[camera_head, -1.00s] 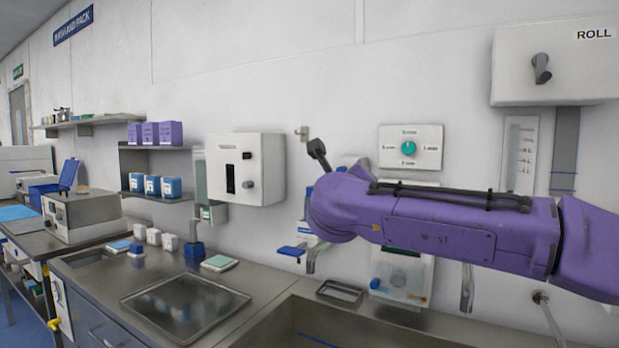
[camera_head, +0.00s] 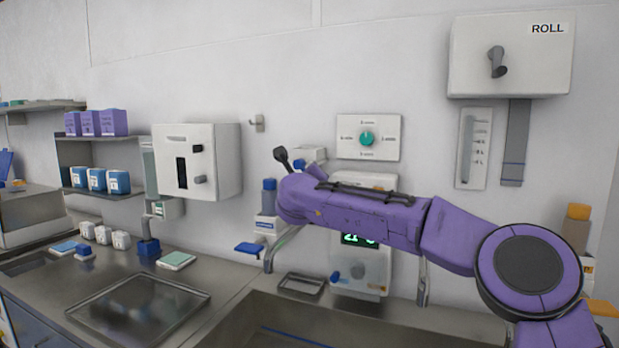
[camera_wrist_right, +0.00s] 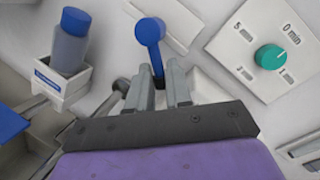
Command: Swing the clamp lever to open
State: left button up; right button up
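A blue lever (camera_wrist_right: 149,34) with a round end shows in the right wrist view, just beyond my right gripper. I take it for the clamp lever; a small blue part (camera_head: 298,165) by the end of my right arm in the head view may be the same lever. My right gripper (camera_wrist_right: 158,82) has its grey fingers a little apart, with the lever's lower stem at the gap between them. I cannot tell whether they touch it. The lever's base is hidden behind the fingers. My left gripper is not in view.
A blue-capped bottle (camera_wrist_right: 70,42) in a white holder is left of the lever. A panel with a teal knob (camera_head: 366,138) is to its right. A white cabinet (camera_head: 198,160) hangs farther left. Below are a blue paddle (camera_head: 249,249), a tap and a sink.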

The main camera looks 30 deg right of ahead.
jog(key=shift+a+r, duration=0.1)
jog(key=shift+a, duration=0.15)
grip_shut()
jog(key=shift+s+d+r+n+g+p, duration=0.1)
jog(key=shift+r+n+g+p, duration=0.4)
jog(key=shift+n+p, duration=1.6)
jog(key=shift+s+d+r+n+g+p, duration=0.25)
jog(key=shift+r+n+p, duration=0.35)
jog(key=shift+p, duration=2.85)
jog(key=shift+a+r+n+g+p, duration=0.1)
jog(key=shift+r+n+g+p, duration=0.45)
jog(key=shift+n+p, duration=1.5)
jog(key=shift+m+p, duration=0.75)
jog(key=o, duration=0.5)
grip_release()
jog(key=shift+o, duration=0.5)
jog(key=shift+a+r, duration=0.15)
jog(key=shift+a, duration=0.3)
jog(key=b+v, duration=0.4)
jog(key=v, duration=0.6)
jog(key=shift+s, duration=0.25)
